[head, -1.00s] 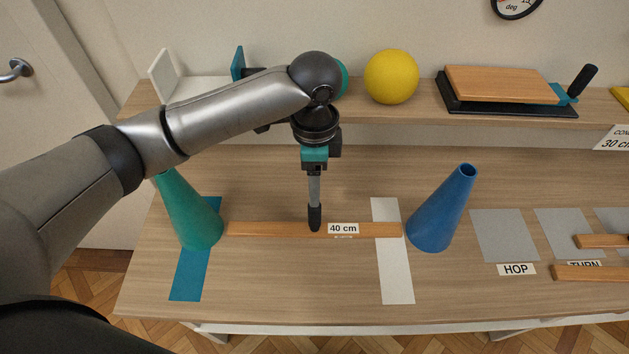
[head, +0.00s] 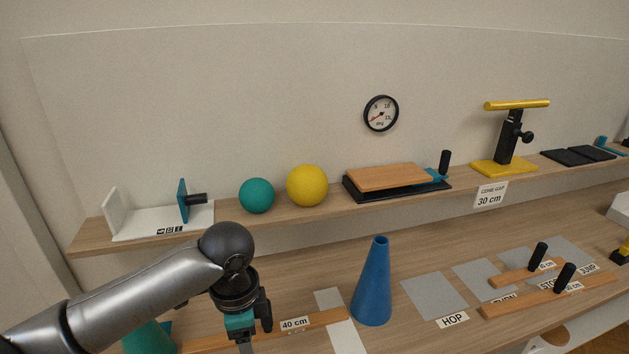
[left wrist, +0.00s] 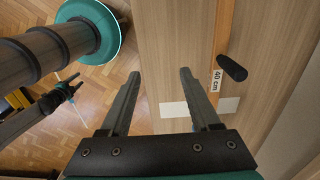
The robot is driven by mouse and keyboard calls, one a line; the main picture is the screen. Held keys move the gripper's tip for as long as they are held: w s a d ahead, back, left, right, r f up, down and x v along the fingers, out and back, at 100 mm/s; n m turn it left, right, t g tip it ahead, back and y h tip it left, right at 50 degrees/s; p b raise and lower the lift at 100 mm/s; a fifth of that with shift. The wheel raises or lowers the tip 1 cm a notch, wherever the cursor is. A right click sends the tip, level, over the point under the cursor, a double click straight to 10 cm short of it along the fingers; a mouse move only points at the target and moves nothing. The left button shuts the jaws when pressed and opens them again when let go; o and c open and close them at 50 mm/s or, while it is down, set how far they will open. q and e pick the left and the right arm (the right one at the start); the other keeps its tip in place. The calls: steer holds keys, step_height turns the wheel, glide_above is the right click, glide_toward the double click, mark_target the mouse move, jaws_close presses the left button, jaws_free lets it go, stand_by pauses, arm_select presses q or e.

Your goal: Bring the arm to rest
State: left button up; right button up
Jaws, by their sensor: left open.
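My left arm comes in from the lower left of the head view. Its gripper (head: 243,332) points down over the bench, with the fingertips cut off by the bottom edge. In the left wrist view the two fingers (left wrist: 158,74) are wide apart, with nothing between them. A wooden bar labelled 40 cm (head: 318,321) lies beside the gripper; it also shows in the left wrist view (left wrist: 226,40), with a black handle, right of the fingers. A dark jointed part with teal (left wrist: 66,90) at the left of that view may be my right gripper; its jaws are unclear.
A blue cone (head: 372,285) stands right of the bar, and a green cone (head: 148,340) is partly hidden by my arm. Grey pads (head: 434,295) and more handled bars (head: 550,295) lie right. The shelf behind holds a teal ball (head: 257,195) and a yellow ball (head: 307,185).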

arm_select(q)
steer(key=s+d+f+n+t+h, duration=0.2)
steer(key=s+d+f+n+h, duration=0.15)
steer(key=s+d, duration=0.4)
steer(key=s+a+f+n+t+y, duration=0.2)
steer(key=s+a+f+n+y, duration=0.15)
steer(key=s+a+n, duration=0.75)
step_height(320, 180, down, 24)
steer(key=s+a+m+g, duration=0.2)
steer(key=s+a+f+g, duration=0.1)
steer(key=s+a+f, duration=0.1)
steer(key=s+f, duration=1)
steer(key=s, duration=0.2)
steer(key=shift+s+f+b, duration=0.3)
steer(key=shift+f, duration=0.05)
arm_select(e)
steer(key=shift+w+a+f, duration=0.1)
steer(key=shift+w+f, duration=0.05)
steer(key=shift+w, duration=0.4)
steer(key=shift+w+f, duration=0.15)
steer(key=shift+w, duration=0.35)
